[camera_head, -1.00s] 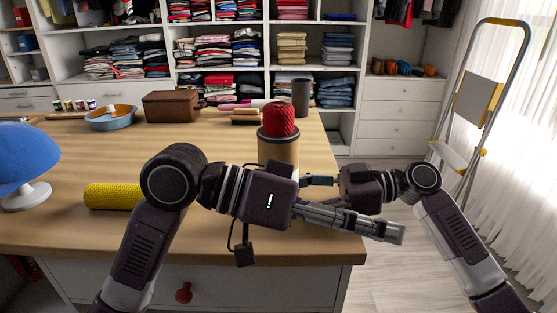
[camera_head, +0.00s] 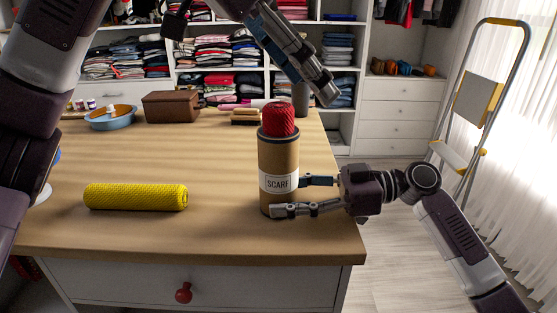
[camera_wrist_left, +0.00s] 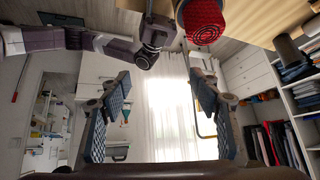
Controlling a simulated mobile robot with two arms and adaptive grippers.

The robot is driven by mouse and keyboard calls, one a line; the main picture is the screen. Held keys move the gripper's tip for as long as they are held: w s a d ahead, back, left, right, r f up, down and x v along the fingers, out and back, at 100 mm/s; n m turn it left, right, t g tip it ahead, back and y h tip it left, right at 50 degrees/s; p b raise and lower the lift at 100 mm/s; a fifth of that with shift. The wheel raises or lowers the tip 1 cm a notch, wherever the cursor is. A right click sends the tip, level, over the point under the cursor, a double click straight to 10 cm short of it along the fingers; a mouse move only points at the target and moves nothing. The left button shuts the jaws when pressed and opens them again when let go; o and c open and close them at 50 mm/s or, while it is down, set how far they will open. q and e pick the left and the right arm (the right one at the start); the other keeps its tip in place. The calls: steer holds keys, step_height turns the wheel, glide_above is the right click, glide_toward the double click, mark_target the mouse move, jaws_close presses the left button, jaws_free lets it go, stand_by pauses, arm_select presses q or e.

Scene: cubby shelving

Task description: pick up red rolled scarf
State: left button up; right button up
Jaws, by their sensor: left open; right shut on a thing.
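The red rolled scarf (camera_head: 279,119) stands upright in a brown cardboard tube labelled SCARF (camera_head: 278,160), its knitted top sticking out above the dark rim. The tube stands near the right end of the wooden table. My right gripper (camera_head: 286,196) is shut on the lower part of the tube from the right. My left gripper (camera_head: 322,92) is raised above and beyond the tube, open and empty, clear of the scarf. In the left wrist view its two fingers are spread, and the red scarf end (camera_wrist_left: 202,21) shows at the top, outside them.
A yellow rolled scarf (camera_head: 136,197) lies on the table (camera_head: 190,235) to the left. A brown box (camera_head: 171,106), a blue dish (camera_head: 110,119) and brushes (camera_head: 247,116) stand at the back. Shelves of folded clothes lie beyond. The table between is clear.

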mark_target(276, 106)
arm_select(q)
steer(key=w+a+r+n+t+y, duration=0.1)
steer(key=a+r+n+y, duration=0.25)
steer(key=a, duration=0.45)
steer(key=shift+n+h, duration=0.35)
steer(key=shift+n, duration=0.2)
steer(key=x, duration=1.2)
steer(key=shift+w+f, duration=0.2)
jaws_close()
